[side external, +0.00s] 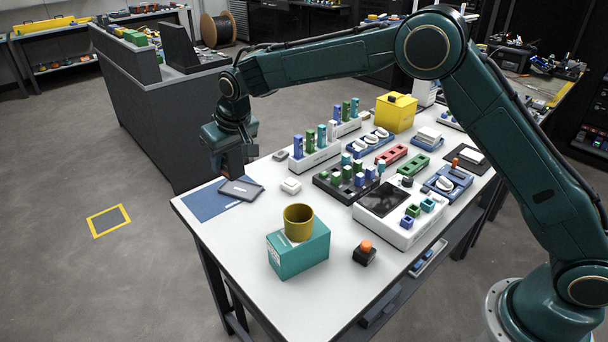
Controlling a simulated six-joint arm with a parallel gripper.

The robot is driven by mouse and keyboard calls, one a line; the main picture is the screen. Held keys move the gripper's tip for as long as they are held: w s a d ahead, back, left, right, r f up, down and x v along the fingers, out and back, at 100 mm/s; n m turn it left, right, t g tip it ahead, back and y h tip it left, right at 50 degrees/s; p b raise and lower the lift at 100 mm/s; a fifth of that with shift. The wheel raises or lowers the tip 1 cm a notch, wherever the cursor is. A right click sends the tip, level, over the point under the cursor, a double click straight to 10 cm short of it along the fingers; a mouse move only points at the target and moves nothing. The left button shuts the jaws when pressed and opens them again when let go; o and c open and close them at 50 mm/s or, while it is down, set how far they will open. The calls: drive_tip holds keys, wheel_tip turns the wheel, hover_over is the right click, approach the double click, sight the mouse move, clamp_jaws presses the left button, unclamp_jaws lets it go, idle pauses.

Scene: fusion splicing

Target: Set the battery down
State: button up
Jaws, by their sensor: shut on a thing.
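My gripper (234,168) points down over the left end of the white table, above the blue mat (204,206). It is shut on a dark block, taken to be the battery (233,159), which is small and dim here and partly hidden by the fingers. Just below it, a dark grey flat slab with a pale label (241,189) lies over the right edge of the mat. I cannot tell whether the held block touches the slab.
A teal box with a yellow cup (298,222) stands at the front. A small white block (291,186) and racks of coloured pieces (315,152) stand to the right of my gripper. A black base with an orange knob (365,252) sits near the front edge.

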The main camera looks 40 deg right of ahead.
drive_tip(key=s+d+m, duration=0.1)
drive_tip(key=s+d, duration=0.3)
drive_tip(key=d, duration=1.2)
wheel_tip(320, 180, down, 15)
drive_tip(key=shift+f, duration=0.2)
drive_tip(key=shift+f, duration=0.1)
drive_tip(key=shift+f, duration=2.05)
drive_tip(key=shift+f, duration=0.1)
drive_tip(key=o, duration=1.2)
drive_tip(key=shift+c, duration=0.2)
